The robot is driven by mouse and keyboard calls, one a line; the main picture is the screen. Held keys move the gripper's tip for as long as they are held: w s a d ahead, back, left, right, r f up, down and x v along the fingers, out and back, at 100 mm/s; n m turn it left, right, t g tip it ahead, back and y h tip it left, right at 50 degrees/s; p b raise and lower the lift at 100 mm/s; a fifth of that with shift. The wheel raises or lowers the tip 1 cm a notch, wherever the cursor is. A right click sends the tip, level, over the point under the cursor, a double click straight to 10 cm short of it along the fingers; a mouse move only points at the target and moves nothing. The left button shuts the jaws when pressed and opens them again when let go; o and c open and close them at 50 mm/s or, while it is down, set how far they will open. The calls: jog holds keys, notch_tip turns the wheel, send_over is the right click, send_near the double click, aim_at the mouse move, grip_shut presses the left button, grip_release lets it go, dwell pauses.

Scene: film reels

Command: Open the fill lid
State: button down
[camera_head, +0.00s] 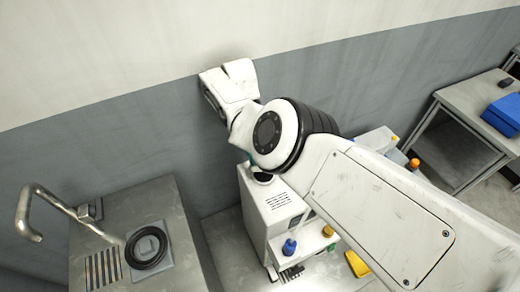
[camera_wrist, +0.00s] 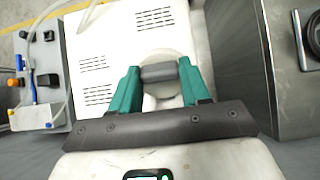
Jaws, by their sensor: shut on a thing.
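The fill lid (camera_wrist: 165,90) is a pale round cap with a dark grey bar handle (camera_wrist: 158,73) on top of the white machine (camera_wrist: 125,50) in the wrist view. My gripper (camera_wrist: 159,72) has its two teal fingers shut on the ends of that handle. I cannot tell whether the lid is raised from its seat. In the head view, the white machine (camera_head: 282,212) stands below my arm, which hides most of the lid and gripper.
A steel table (camera_head: 475,105) with a blue box (camera_head: 505,113) is at right.

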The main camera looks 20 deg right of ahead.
jog(key=c, duration=0.5)
grip_release()
